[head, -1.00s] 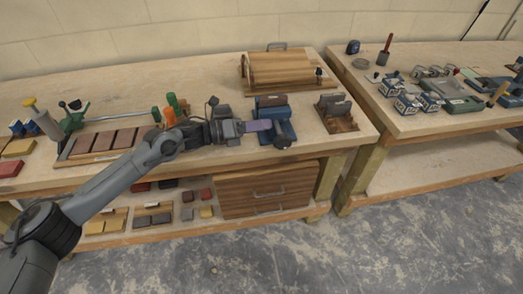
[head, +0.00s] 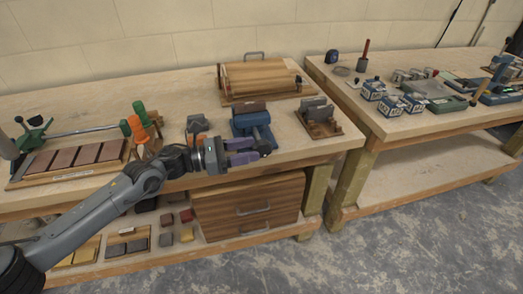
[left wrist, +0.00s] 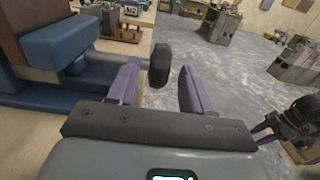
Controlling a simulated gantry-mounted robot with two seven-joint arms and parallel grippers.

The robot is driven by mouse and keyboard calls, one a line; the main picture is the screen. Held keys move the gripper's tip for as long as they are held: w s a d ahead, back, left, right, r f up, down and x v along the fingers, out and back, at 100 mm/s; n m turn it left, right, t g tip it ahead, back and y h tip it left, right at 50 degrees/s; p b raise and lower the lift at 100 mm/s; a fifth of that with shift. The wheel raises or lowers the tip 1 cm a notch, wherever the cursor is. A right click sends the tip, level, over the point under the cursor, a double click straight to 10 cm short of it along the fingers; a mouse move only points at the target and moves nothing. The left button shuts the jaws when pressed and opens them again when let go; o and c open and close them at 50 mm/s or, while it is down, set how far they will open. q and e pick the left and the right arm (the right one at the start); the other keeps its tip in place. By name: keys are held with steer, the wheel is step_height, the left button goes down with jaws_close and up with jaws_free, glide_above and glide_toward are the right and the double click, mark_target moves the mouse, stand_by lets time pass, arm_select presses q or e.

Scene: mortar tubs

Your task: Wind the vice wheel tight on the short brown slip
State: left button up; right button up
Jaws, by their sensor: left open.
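The blue vice (head: 254,128) stands near the front edge of the left bench, with a short brown slip (head: 250,107) at its jaws. In the left wrist view the vice (left wrist: 60,50) fills the left side, and the slip (left wrist: 30,22) shows at the upper left. The dark round vice wheel (left wrist: 160,65) sticks out on its shaft; it also shows in the head view (head: 265,148). My left gripper (head: 248,151) is open, its purple fingers pointing at the wheel. In the wrist view the wheel appears between the fingertips, nearer the left one; contact cannot be told. A dark gripper with a purple finger, apparently my right one (left wrist: 285,122), shows at the right edge.
A wooden holder with grey pieces (head: 318,118) stands right of the vice. A wooden press-like box (head: 262,78) is behind. Orange and green-handled tools (head: 140,125) and a tray of brown slips (head: 75,158) lie left. Open floor (head: 400,240) lies in front.

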mark_target(255, 144)
arm_select(q)
steer(key=shift+b+x, duration=0.5)
steer(key=shift+x, duration=1.75)
steer(key=shift+c, duration=0.3)
jaws_close()
steer(key=shift+r+y+p, duration=0.25)
steer(key=shift+y+p, duration=0.05)
steer(key=shift+p, duration=0.35)
steer(key=g+y+p, duration=0.1)
steer(key=y+p, duration=0.2)
steer(key=p, duration=0.2)
steer(key=shift+r+y+p, duration=0.1)
steer(key=shift+y+p, duration=0.2)
steer(key=shift+y, duration=0.1)
steer(key=shift+d+y+p, duration=0.1)
steer(key=shift+y+p, duration=0.5)
steer(key=shift+p, duration=0.1)
steer(key=shift+f+g+y+p, duration=0.3)
steer(key=shift+g+y+p, duration=0.1)
steer(key=shift+y+p, duration=0.2)
